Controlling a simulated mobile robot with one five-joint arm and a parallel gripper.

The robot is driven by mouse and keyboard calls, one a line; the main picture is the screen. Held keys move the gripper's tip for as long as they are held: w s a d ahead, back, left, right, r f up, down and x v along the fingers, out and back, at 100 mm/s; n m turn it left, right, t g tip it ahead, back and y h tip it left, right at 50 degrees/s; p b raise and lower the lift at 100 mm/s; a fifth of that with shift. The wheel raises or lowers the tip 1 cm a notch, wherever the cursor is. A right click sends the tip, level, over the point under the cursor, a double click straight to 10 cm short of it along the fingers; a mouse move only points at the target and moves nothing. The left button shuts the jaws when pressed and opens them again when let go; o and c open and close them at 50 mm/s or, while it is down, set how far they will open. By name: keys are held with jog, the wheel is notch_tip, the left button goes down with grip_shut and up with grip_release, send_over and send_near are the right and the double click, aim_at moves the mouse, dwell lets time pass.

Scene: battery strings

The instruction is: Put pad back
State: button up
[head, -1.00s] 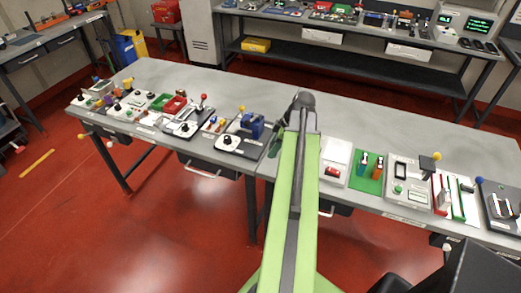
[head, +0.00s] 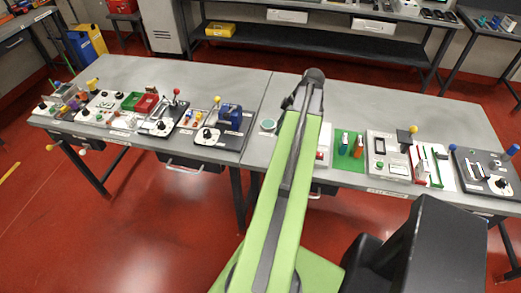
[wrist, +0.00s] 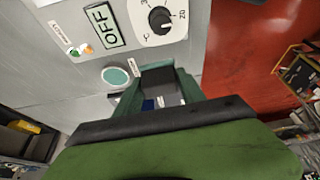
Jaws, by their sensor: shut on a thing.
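My gripper (wrist: 160,92) shows in the wrist view, with green jaws on either side of a dark block (wrist: 157,78). It is shut on this block, and I cannot tell for sure that it is the pad. A round teal disc with a pale rim (wrist: 117,77) lies on the grey surface just left of the jaws. It also shows in the head view as a small teal disc (head: 268,125) left of my arm. My gripper is hidden behind my arm in the head view.
In the wrist view, a white panel with a dial (wrist: 160,20) and an OFF sign (wrist: 101,26) lie beyond the jaws. In the head view, a blue device (head: 230,117) stands left of the disc and a green board (head: 347,150) lies right of my arm.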

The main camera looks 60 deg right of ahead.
jog(key=s+d, duration=0.2)
jog(key=s, duration=0.2)
jog(key=b, duration=0.7)
send_near(259, 148)
jog(key=shift+w+a+f, duration=0.2)
jog(key=shift+w+f, duration=0.15)
jog(key=shift+w, duration=0.1)
jog(key=shift+w+a+f, duration=0.2)
jog(key=shift+w+f, duration=0.2)
jog(key=shift+w+a, duration=0.1)
jog(key=shift+w, duration=0.1)
notch_tip(259, 148, down, 4)
jog(key=b, duration=0.4)
jog(key=shift+f, duration=0.2)
jog(key=shift+r, duration=0.25)
jog(key=shift+f, duration=0.2)
jog(key=o, duration=1.2)
